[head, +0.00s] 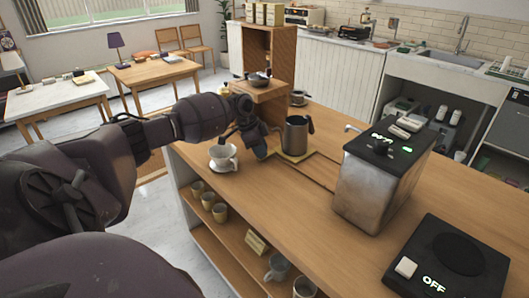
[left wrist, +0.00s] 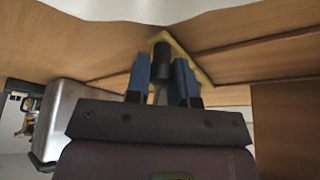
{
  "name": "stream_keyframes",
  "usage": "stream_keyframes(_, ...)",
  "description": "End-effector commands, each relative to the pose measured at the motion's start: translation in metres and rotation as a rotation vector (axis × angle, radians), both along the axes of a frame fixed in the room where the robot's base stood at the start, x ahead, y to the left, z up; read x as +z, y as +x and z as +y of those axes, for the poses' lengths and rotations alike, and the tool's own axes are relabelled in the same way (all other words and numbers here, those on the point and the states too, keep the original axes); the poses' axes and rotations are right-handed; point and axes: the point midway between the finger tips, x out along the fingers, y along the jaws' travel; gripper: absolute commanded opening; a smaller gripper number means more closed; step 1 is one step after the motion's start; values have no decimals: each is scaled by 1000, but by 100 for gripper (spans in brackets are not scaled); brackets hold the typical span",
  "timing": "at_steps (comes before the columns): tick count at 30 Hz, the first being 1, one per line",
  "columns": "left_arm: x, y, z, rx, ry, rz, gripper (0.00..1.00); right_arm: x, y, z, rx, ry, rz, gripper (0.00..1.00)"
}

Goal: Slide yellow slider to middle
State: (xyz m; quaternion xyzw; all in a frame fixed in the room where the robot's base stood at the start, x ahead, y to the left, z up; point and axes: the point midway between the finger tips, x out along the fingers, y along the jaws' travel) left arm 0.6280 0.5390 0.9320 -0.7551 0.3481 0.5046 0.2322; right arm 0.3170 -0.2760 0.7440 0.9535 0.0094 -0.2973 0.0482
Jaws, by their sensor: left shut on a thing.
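The yellow slider (head: 296,159) lies flat on the wooden counter, at the far-left end of a dark groove line. A metal pitcher (head: 297,136) appears to stand on or just behind it. My left gripper (head: 260,148) reaches down beside the slider. In the left wrist view the gripper's blue fingers (left wrist: 163,80) are closed around a dark upright knob (left wrist: 162,58), with the slider's yellow edge (left wrist: 188,50) right behind it. How the knob joins the slider is hidden. My right gripper is not in view.
A white cup on a saucer (head: 223,157) stands close to my left gripper. A metal coffee machine (head: 376,185) stands to the right, and a black OFF panel (head: 448,262) at front right. A wooden shelf unit (head: 270,55) stands behind. Counter between slider and machine looks clear.

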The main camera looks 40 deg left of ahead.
Motion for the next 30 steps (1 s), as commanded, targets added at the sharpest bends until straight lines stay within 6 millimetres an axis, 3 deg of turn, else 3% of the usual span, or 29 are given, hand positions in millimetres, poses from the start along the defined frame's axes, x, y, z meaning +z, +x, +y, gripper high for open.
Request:
stream_keyframes(7, 0, 0, 0, 0, 1, 1, 0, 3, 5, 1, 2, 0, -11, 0)
stream_keyframes(8, 0, 0, 0, 0, 1, 1, 27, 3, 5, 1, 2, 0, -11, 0)
stream_keyframes(12, 0, 0, 0, 0, 1, 1, 48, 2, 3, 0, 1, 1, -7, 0)
stream_keyframes(23, 5, -1, 1, 0, 1, -1, 48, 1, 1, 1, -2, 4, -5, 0)
stream_keyframes(30, 39, -10, 12, 0, 3, -3, 48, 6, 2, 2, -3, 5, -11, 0)
